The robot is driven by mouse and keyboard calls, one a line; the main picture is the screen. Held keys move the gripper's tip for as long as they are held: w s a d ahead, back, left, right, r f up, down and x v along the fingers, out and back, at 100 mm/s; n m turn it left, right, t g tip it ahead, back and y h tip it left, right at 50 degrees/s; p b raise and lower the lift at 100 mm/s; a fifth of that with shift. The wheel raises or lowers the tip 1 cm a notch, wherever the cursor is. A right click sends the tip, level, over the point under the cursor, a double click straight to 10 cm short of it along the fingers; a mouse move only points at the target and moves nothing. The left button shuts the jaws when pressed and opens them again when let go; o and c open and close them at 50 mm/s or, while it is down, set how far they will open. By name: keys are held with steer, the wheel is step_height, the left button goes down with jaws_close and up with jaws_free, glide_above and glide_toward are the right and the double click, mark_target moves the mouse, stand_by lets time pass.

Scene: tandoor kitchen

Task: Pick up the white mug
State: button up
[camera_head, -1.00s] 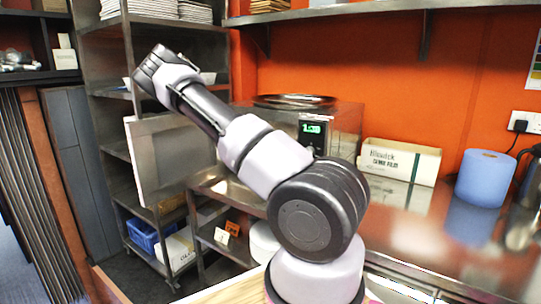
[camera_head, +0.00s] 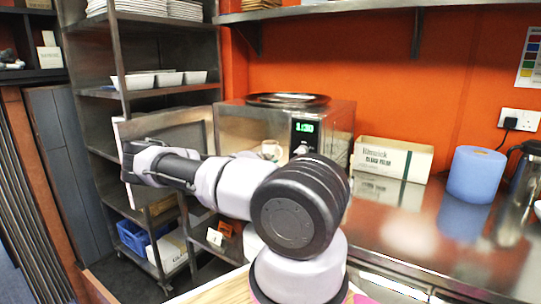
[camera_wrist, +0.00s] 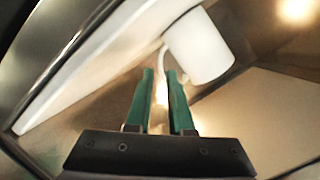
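The white mug (camera_wrist: 200,48) is close beyond my fingertips in the wrist view, slightly right of centre. Its handle shows on its left, at the gap between the tips. A small pale mug (camera_head: 271,150) also shows inside the microwave in the head view. My gripper (camera_wrist: 160,76) has two green fingers set apart, with a gap between them; it is open and holds nothing. I cannot tell whether a finger touches the handle. In the head view my fingers are hidden at the arm's far left end.
The microwave (camera_head: 236,134) stands on the steel counter (camera_head: 400,228), its door (camera_head: 190,133) swung open at the left behind my arm. A round metal tray (camera_head: 287,99) lies on top. A carton (camera_head: 393,157) and a blue roll (camera_head: 476,175) stand to the right.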

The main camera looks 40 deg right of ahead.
mark_target(279, 158)
steer(key=shift+x, duration=3)
jaws_close()
steer(key=shift+r, duration=0.15)
